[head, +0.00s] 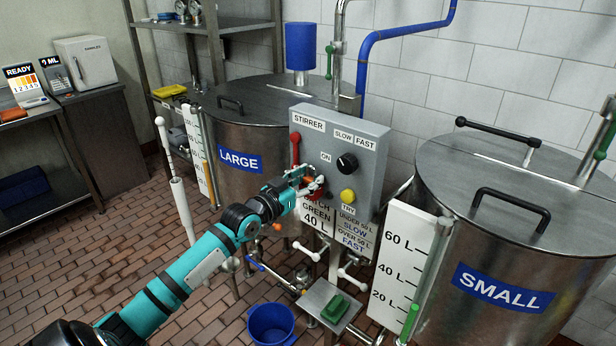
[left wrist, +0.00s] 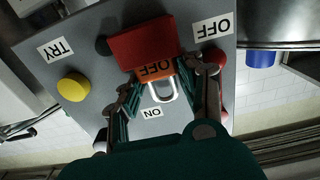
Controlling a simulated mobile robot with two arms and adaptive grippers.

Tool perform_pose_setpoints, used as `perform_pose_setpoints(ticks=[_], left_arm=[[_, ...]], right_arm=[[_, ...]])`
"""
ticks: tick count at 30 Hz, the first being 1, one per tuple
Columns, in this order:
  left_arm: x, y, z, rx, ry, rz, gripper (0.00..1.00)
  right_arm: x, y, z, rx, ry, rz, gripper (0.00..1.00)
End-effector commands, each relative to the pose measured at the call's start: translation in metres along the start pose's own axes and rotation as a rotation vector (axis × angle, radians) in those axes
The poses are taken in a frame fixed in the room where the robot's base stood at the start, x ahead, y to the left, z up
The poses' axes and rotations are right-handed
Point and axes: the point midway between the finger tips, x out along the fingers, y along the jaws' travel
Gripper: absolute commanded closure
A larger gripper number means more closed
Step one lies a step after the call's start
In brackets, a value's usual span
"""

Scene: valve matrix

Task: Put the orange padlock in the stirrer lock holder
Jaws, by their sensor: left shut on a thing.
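The orange padlock (left wrist: 155,72) shows in the left wrist view with its silver shackle towards the camera. My left gripper (left wrist: 168,82) is shut on it, with a finger on each side. In the head view my left gripper (head: 318,185) is at the lower left of the grey stirrer panel (head: 372,142) and covers much of the padlock. A red block (left wrist: 141,41), likely the stirrer lock holder, is on the panel right beside the padlock. I cannot tell whether they touch. My right gripper is in neither view.
The panel carries a red lever (head: 295,150), a black knob (head: 347,163) and a yellow button (head: 347,196). The large tank (head: 235,190) stands behind left, the small tank (head: 470,230) at right. A blue bucket (head: 271,325) and white-handled valves are below.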

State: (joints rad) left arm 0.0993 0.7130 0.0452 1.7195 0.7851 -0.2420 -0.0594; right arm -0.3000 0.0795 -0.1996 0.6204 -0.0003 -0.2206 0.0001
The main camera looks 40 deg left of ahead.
Motion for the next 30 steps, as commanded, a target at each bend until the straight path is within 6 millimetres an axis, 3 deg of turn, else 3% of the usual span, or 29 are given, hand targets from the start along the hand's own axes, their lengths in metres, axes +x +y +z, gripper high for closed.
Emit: perform_pose_setpoints(ticks=[9,10,15,25,30], left_arm=[[0.000,0.000,0.004,0.000,0.001,0.000,0.98],[0.000,0.000,0.004,0.000,0.000,0.000,0.61],[0.000,0.000,0.003,0.000,0.000,0.000,0.39],[0.000,0.000,-0.002,0.000,0.001,0.000,0.39],[-0.020,0.000,0.003,0.001,-0.003,0.000,0.39]], right_arm=[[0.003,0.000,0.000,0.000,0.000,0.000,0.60],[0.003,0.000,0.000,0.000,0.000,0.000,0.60],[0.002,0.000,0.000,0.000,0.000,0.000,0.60],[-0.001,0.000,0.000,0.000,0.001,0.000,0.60],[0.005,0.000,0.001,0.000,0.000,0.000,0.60]])
